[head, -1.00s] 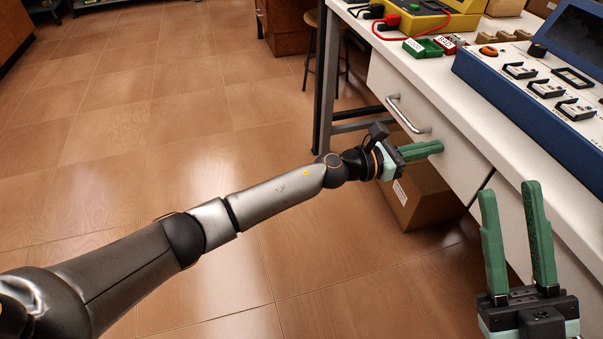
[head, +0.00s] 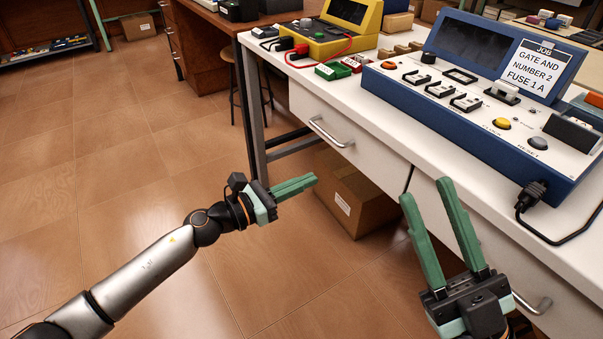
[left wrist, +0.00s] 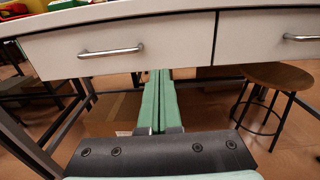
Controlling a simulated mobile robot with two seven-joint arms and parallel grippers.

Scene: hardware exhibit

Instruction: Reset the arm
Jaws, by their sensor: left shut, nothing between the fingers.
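My left gripper (head: 297,186) is shut and empty, its green fingers together. It is held out in front of the white bench's drawer, below the bench top and apart from the handle. In the left wrist view the shut fingers (left wrist: 158,100) point toward the space under the drawer. My right gripper (head: 423,195) is at the lower right of the head view, its two green fingers spread apart with nothing between them. It is in front of the bench edge, near the second drawer.
The white bench (head: 390,140) carries a blue console (head: 465,115) and a yellow device (head: 330,35). A drawer handle (head: 330,131) juts out. A cardboard box (head: 350,200) stands under the bench. A stool (left wrist: 277,78) shows in the left wrist view. The floor on the left is clear.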

